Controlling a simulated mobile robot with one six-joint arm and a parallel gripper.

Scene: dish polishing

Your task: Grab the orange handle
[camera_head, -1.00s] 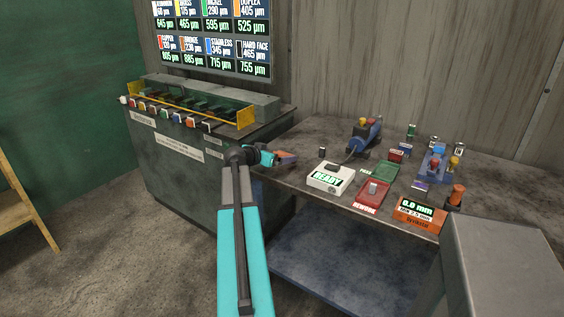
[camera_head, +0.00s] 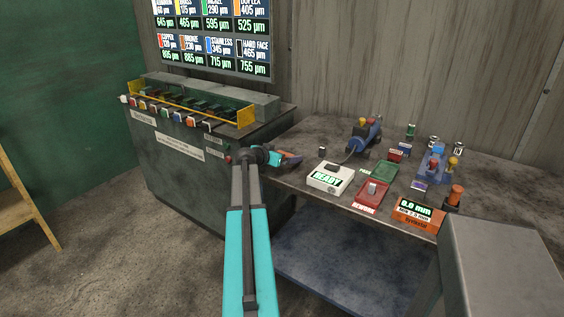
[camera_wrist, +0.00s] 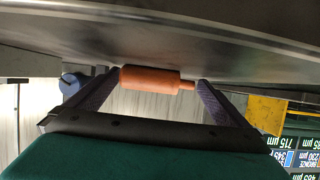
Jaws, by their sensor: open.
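An orange handle (camera_wrist: 150,79) shows in the wrist view as a short cylinder with a thin stub at its right end. It lies across the gap between the fingertips of my gripper (camera_wrist: 160,80), in front of a dark grey surface. The fingers are open on either side of it; I cannot tell whether they touch it. In the head view my gripper (camera_head: 291,161) is at the left end of the workbench, and the handle there is mostly hidden by the fingers.
The workbench (camera_head: 310,132) carries a white READY box (camera_head: 330,178), a red tray (camera_head: 372,194), a green tray (camera_head: 380,172), a blue tool (camera_head: 366,136) and an orange gauge (camera_head: 418,213) beside an upright orange cylinder (camera_head: 456,194). A dark cabinet (camera_head: 170,165) stands left.

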